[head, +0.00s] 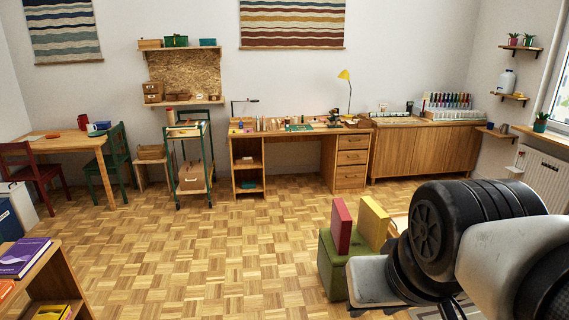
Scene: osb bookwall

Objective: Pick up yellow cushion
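The yellow cushion (374,222) looks like a flat square block. It stands upright and slightly tilted toward the lower right of the head view. A similar red cushion (341,226) stands upright just to its left. Both appear to rest on a green box-shaped seat (330,266). My arm covers the right part of this seat and the area right of the yellow cushion. My arm is large in the lower right foreground. I cannot make out my gripper's fingers, so its opening and contents do not show.
Parquet floor (240,250) is clear left of the green seat. A low shelf with books (30,258) stands at the lower left. A wooden desk (297,140), a green-framed cart (190,165), a sideboard (425,150) and a table with chairs (75,143) line the back.

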